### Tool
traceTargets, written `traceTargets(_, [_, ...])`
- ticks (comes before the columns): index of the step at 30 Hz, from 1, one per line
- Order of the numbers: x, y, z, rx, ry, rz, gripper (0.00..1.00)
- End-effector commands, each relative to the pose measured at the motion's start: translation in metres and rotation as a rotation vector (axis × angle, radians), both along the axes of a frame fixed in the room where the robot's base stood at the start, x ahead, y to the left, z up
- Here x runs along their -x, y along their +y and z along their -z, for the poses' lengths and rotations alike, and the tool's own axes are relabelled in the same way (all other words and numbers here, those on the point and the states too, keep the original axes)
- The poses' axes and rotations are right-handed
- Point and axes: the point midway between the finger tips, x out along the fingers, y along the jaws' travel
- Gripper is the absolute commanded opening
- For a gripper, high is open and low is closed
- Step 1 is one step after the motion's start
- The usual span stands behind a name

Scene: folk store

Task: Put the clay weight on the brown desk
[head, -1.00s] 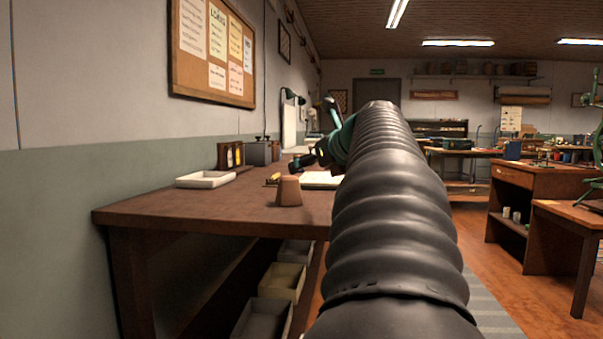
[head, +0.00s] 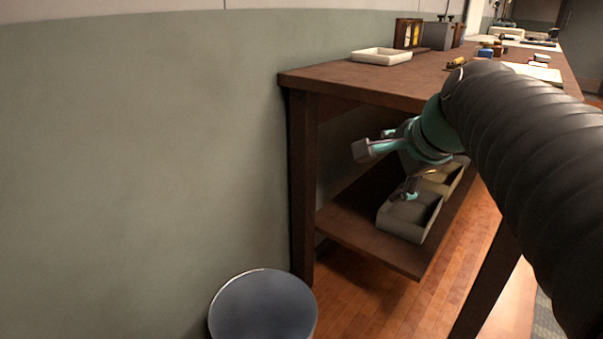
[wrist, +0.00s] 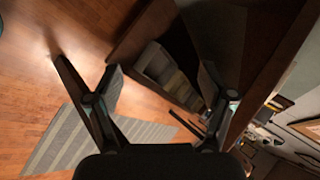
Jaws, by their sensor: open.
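The brown desk (head: 345,77) stands against the wall, its near end facing me. A brown, tapered, pot-like piece, probably the clay weight, stood on its top a second ago. It does not show in either view now; the place where it stood appears covered by my arm. My gripper (head: 386,171) is open and empty, below the level of the desk top and at the desk's near side, in front of the lower shelf.
A white tray (head: 381,56) and a yellow item (head: 456,63) lie on the desk. Grey boxes (head: 410,218) sit on the lower shelf (head: 360,230). A round blue-grey object (head: 263,305) stands on the floor by the wall. A striped mat (wrist: 60,145) lies on the floor.

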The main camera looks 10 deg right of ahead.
Motion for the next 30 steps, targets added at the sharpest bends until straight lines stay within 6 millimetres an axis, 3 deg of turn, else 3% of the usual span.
traceTargets(1, [0.016,0.021,0.020,0.103,0.030,-0.136,0.81])
traceTargets(6, [0.069,0.063,0.086,0.458,0.112,-0.604,0.81])
traceTargets(9, [0.096,0.076,0.119,0.632,0.143,-0.847,0.81])
traceTargets(13, [0.120,0.084,0.148,0.789,0.164,-1.076,0.81])
traceTargets(20, [0.133,0.087,0.165,0.878,0.175,-1.207,0.81])
traceTargets(26, [0.133,0.086,0.164,0.876,0.175,-1.204,0.81])
traceTargets(30, [0.132,0.086,0.153,0.874,0.176,-1.203,0.81])
